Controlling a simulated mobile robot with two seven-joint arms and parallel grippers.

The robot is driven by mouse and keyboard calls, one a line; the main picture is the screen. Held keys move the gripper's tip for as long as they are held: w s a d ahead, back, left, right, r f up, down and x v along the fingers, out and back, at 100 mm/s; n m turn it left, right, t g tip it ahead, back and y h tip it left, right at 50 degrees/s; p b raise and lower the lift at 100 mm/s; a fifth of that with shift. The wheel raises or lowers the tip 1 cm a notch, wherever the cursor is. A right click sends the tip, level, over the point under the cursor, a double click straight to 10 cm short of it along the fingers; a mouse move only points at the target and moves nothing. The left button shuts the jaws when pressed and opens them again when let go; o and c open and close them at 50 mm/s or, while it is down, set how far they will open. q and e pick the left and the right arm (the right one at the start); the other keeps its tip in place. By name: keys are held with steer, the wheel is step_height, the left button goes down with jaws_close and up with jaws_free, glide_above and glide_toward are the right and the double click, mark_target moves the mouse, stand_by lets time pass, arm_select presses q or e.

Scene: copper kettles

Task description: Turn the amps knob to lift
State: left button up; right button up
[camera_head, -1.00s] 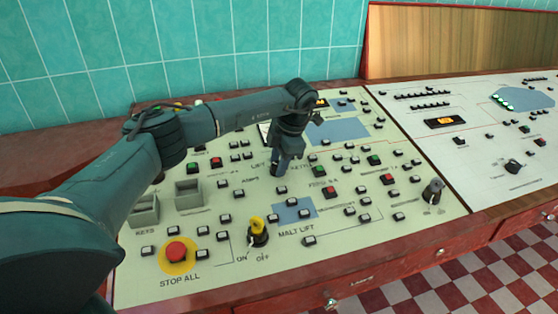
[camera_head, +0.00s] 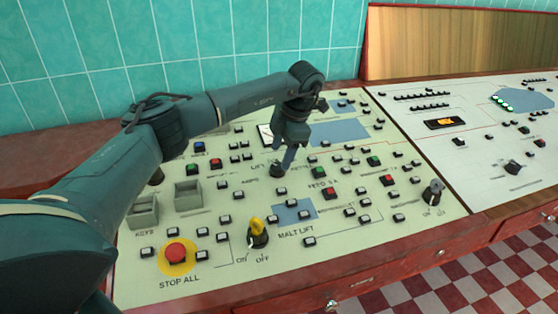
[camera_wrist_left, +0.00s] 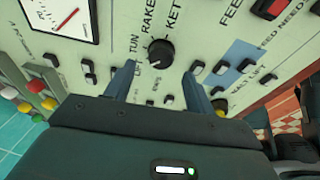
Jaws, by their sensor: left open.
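The amps knob is a round black knob (camera_wrist_left: 160,52) with a pale pointer mark, ringed by printed labels such as TUN, RAKE and KET in the left wrist view. In the head view a dark knob (camera_head: 278,171) shows just below my fingers. My left gripper (camera_head: 287,160) points down at the panel there. In the left wrist view my left gripper (camera_wrist_left: 158,82) is open, with one finger on each side of the knob's line and the knob just beyond the fingertips. No contact is visible. The exact pointer setting is hard to read. My right gripper is not in view.
The sloping cream panel (camera_head: 215,275) carries many small buttons around the knob. A yellow-handled switch (camera_head: 257,230) and a red stop button (camera_head: 175,252) stand nearer the front. A dial meter (camera_wrist_left: 62,18) lies at the upper left of the wrist view.

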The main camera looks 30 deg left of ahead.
arm_select(q)
steer(key=v, duration=0.9)
steer(key=shift+s, duration=0.1)
